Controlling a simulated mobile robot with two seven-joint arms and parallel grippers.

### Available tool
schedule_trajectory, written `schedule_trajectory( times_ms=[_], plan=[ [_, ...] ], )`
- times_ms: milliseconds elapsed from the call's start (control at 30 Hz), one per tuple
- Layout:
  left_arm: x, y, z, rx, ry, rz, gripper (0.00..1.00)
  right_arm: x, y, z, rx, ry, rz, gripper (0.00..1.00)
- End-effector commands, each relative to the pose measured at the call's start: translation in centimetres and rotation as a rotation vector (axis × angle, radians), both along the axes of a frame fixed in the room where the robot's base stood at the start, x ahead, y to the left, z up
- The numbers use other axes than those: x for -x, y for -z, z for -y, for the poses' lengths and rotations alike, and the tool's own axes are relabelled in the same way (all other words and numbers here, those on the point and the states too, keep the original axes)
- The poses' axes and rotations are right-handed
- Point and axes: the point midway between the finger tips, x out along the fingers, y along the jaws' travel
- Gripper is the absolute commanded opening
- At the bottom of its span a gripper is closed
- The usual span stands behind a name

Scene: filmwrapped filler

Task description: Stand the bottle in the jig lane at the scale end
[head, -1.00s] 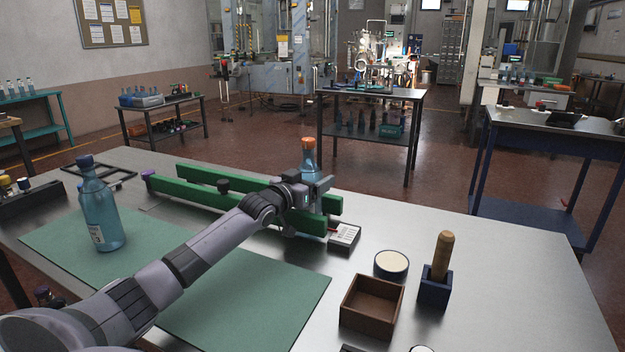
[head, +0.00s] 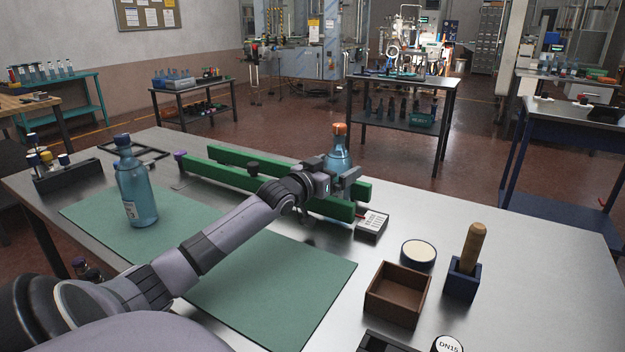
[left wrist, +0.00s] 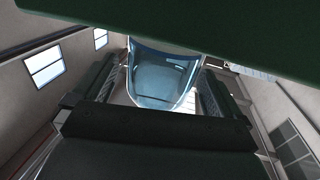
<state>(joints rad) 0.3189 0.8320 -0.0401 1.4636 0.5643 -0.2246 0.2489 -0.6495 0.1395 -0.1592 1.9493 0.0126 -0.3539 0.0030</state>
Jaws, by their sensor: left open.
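A clear blue bottle with an orange cap (head: 339,155) stands upright at the right end of the jig, between its two green rails (head: 228,157). A small grey box with a white face (head: 371,223) sits by that end. My left gripper (head: 340,181) is open at the bottle, its fingers on either side. The left wrist view shows the bottle (left wrist: 163,80) between the spread fingers, with a gap beside it; a dark green rail (left wrist: 200,30) crosses the top. The bottle's base is hidden in the head view. My right gripper is not in view.
A second blue bottle with a dark blue cap (head: 136,188) stands on the green mat (head: 290,285). A brown open box (head: 397,294), a round white-topped pot (head: 418,253) and a wooden-handled tool in a blue block (head: 462,282) stand at right.

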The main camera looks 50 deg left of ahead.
Motion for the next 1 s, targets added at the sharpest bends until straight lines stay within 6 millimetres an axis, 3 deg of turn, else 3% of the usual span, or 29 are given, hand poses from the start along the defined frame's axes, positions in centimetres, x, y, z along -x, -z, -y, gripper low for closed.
schedule_trajectory(
  times_ms=[600,1000],
  plan=[
    [7.1,0.1,0.8,0.000,0.001,-0.002,1.00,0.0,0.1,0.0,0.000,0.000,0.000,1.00],
    [9.1,0.0,1.0,0.001,-0.001,0.001,1.00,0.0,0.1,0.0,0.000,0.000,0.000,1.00]
  ],
)
